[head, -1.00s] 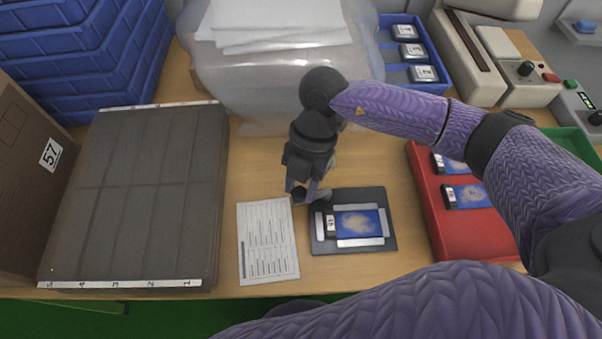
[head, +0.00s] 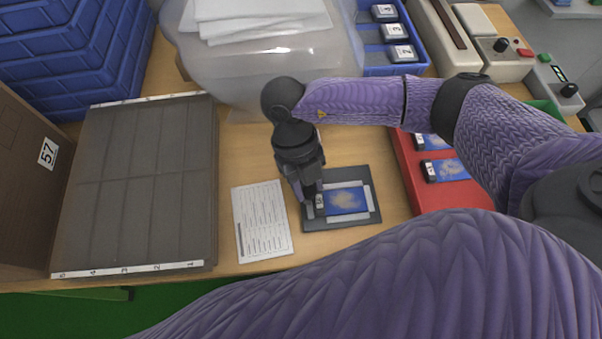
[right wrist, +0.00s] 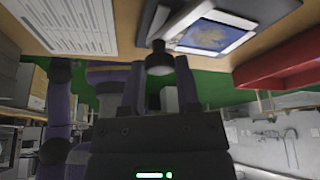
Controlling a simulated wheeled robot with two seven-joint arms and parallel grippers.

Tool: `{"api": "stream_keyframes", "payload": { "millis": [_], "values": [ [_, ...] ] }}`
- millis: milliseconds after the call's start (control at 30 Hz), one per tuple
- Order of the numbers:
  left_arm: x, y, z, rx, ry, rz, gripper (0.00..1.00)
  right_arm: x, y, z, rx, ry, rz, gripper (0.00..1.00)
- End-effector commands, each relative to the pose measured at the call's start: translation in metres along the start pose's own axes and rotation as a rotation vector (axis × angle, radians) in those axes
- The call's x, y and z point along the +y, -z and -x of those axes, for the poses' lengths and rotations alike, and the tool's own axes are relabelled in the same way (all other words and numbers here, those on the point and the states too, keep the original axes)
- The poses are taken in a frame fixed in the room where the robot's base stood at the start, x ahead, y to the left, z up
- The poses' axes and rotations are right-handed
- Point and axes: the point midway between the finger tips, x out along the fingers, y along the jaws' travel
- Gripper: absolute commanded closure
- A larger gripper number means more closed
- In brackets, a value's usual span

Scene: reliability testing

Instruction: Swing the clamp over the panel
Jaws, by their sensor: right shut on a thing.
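The blue panel (head: 347,200) lies flat in a dark fixture (head: 349,226) with light rails, in the middle of the table. A small numbered label block sits at its left end. The panel also shows in the right wrist view (right wrist: 205,35). My right gripper (head: 309,196) is at the fixture's left edge, beside the label end, shut on the clamp. The clamp's dark knob (right wrist: 158,62) shows between the fingers in the right wrist view. In the head view the gripper mostly hides the clamp; I cannot tell whether its arm overlaps the panel. My left gripper is out of view.
A printed sheet (head: 262,222) lies left of the fixture. A red tray (head: 405,175) with more panels stands to the right. A large grey slotted board (head: 135,185) fills the left. A blue bin (head: 372,62) and a plastic bag (head: 245,70) are behind.

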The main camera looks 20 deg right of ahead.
Motion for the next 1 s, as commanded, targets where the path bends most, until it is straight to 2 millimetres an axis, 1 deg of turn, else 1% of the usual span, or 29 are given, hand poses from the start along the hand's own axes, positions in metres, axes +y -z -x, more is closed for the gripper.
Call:
{"api": "stream_keyframes", "payload": {
  "millis": [200,500,733,1000],
  "values": [
    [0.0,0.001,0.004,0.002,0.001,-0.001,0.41,-0.006,0.005,-0.001,-0.002,0.064,0.151,1.0],
    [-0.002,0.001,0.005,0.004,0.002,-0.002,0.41,-0.011,0.009,-0.003,-0.001,0.122,0.288,1.0],
    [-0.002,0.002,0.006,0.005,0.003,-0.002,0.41,-0.013,0.01,-0.004,-0.001,0.139,0.333,1.0],
    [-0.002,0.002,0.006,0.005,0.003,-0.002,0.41,-0.014,0.01,-0.004,-0.001,0.143,0.343,1.0]
  ]
}}
